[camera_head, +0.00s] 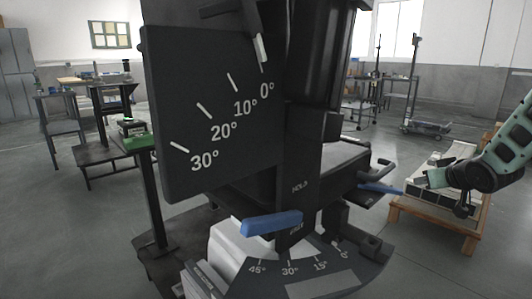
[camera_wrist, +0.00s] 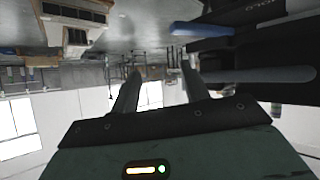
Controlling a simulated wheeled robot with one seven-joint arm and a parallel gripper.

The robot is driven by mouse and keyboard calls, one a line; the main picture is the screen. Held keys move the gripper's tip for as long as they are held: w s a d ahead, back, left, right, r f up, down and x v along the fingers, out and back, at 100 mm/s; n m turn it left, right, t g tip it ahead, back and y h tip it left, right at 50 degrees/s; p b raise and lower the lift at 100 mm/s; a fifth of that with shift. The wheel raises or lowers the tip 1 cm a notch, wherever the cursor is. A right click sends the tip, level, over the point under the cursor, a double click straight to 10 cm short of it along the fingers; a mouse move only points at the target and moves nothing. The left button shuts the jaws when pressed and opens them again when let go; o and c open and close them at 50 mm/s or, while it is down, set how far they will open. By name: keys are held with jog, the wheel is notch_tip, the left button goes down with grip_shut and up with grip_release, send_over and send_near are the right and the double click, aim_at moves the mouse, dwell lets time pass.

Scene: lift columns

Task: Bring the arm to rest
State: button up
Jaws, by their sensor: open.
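My gripper (camera_wrist: 161,72) shows in the wrist view with its two dark fingers well apart and nothing between them. In the head view my teal and black arm (camera_head: 508,150) reaches in from the right edge, its end in front of a pallet of boxes. The fingertips are too small to make out there. The black lift column (camera_head: 318,75) stands in the middle of the head view, apart from my arm. It carries a tilted dial plate (camera_head: 190,110) marked 0° to 30° and a blue lever (camera_head: 271,223) above a lower angle scale.
A second blue-ended handle (camera_head: 380,189) sticks out on the column's right side. A wooden pallet (camera_head: 430,216) with light boxes is below my arm; it also shows in the wrist view (camera_wrist: 70,45). Floor between column and pallet is open.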

jog(key=s+a+f+g, duration=0.2)
jog(key=s+a+g, duration=0.15)
jog(key=s, duration=0.55)
jog(key=s+a+f+m+g, duration=0.1)
jog(key=s+a+g, duration=0.1)
jog(key=s+a, duration=0.45)
jog(key=s+a+f+g, duration=0.2)
jog(key=s+g, duration=0.1)
jog(key=s, duration=0.7)
jog(key=s+a+r+n+g+y+p, duration=0.1)
jog(key=s+a+r+n+g, duration=0.2)
jog(key=s+a+n, duration=1)
jog(key=s+a+r+m+p, duration=0.1)
jog(key=a+r+m+p, duration=0.1)
jog(key=r+p, duration=1)
jog(key=s+a+r+m+p, duration=0.1)
jog(key=a+r+m+p, duration=0.2)
jog(key=r+p, duration=1)
jog(key=shift+s+a+r+p, duration=0.15)
jog(key=shift+a+r+p, duration=0.15)
jog(key=shift+a, duration=0.15)
